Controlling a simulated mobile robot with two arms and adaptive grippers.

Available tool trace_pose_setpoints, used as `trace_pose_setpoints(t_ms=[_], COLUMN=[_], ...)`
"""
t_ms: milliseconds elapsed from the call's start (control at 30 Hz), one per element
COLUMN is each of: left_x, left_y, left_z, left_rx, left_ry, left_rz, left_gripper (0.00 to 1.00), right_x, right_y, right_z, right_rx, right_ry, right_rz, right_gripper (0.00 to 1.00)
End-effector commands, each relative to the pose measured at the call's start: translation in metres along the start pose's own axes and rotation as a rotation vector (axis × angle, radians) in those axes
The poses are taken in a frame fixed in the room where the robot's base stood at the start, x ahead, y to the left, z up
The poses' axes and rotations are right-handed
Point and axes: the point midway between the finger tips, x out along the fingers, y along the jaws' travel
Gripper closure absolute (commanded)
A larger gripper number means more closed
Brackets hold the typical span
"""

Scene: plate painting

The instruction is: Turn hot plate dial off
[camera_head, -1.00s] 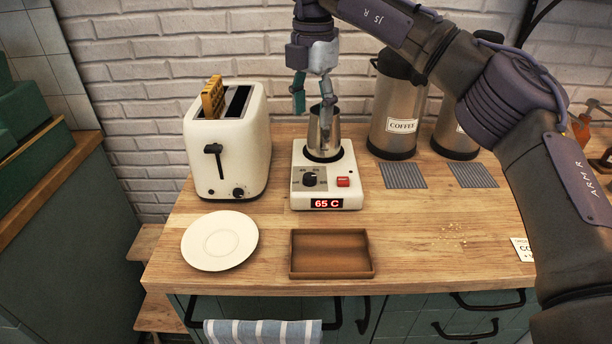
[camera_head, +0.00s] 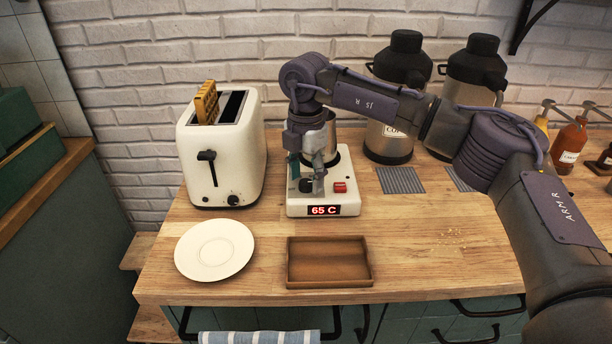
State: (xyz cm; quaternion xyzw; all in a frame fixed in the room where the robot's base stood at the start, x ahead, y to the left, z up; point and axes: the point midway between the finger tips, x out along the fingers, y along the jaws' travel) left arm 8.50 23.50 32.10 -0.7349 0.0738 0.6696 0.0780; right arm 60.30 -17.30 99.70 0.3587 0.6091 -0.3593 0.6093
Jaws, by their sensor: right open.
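The white hot plate (camera_head: 296,207) stands on the wooden counter with its red display reading 65 C. Its black dial (camera_head: 305,185) is on the front panel, left of a red button (camera_head: 340,187), and is partly hidden by my right gripper. My right gripper (camera_head: 307,186) points down over the front panel, open, with its fingertips at the dial. I cannot tell whether the fingers touch it. A metal pitcher (camera_head: 331,138) stands on the hot plate behind the gripper, partly hidden. My left gripper is not in view.
A white toaster (camera_head: 221,155) with a waffle (camera_head: 206,102) stands to the left. A white plate (camera_head: 214,250) and an empty wooden tray (camera_head: 329,262) lie in front. Coffee dispensers (camera_head: 389,137) stand behind my right arm. Syrup bottles (camera_head: 570,142) are at the right.

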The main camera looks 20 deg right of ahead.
Motion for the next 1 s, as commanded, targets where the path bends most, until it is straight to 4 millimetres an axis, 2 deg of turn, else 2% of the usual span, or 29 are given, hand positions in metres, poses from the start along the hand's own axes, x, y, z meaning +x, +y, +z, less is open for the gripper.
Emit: trace_pose_setpoints(t_ms=[367,700,1000], left_x=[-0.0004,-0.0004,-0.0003], left_y=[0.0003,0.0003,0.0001], left_z=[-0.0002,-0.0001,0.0], left_rx=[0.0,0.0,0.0], left_ry=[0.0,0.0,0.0], left_rz=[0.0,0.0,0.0], left_gripper=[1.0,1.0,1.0], right_x=[0.0065,0.0062,0.0061], right_y=[0.0,0.0001,0.0001], right_z=[0.0,0.0001,0.0001], right_rx=[0.0,0.0,-0.026], right_ry=[0.0,0.0,0.001], right_rz=[0.001,0.001,0.001], right_gripper=[0.43,0.98,1.0])
